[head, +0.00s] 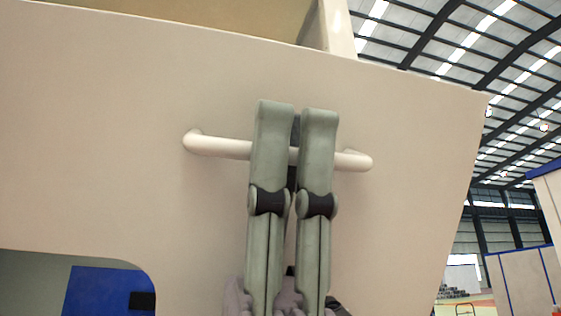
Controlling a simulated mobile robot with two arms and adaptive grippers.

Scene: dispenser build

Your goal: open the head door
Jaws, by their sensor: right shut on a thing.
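The head door (410,130) is a large pale beige panel that fills most of the head view. A pale horizontal bar handle (215,146) is fixed on it, tilted slightly down to the right. My right gripper (296,125) comes up from below with its two grey fingers over the middle of the handle, shut on it. The fingers hide that middle part. The handle's right end (355,160) shows to the right of the fingers. My left gripper is not in view.
Above the panel's top edge is an open tan space with a pale upright post (339,28). A cut-out at the lower left shows a blue surface (95,290). Right of the panel are a hall and a pale blue-edged structure (525,280).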

